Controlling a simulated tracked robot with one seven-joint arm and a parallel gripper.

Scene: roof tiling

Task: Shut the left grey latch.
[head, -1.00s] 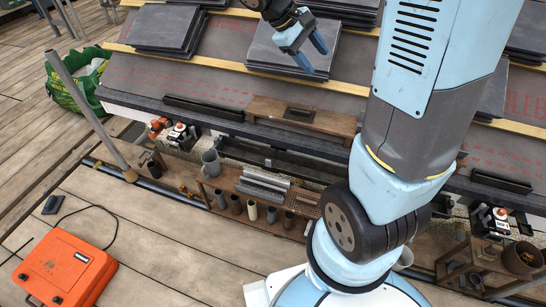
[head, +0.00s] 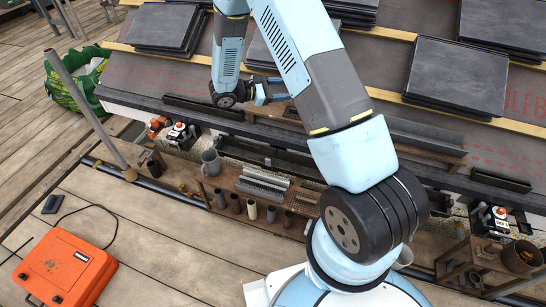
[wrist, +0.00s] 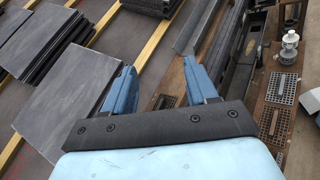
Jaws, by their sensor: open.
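The orange case (head: 66,266) lies shut-looking on the deck at the lower left of the head view. Two small dark fittings sit on its front edge, a left one (head: 23,277) and a right one (head: 57,299); they may be the latches, but their colour and whether they are open are too small to tell. My gripper (head: 281,90) is open and empty above the roof's lower edge, far to the upper right of the case. Its two blue fingers show spread in the wrist view (wrist: 158,68). The case is not in the wrist view.
Slate stacks (head: 455,78) lie on the battened roof. A wooden bench (head: 232,185) with a grey mug (head: 211,162) and several cups stands below the eave. A slanted pole (head: 85,110) rises between the green bag (head: 80,85) and bench. Deck boards (head: 170,245) right of the case are clear.

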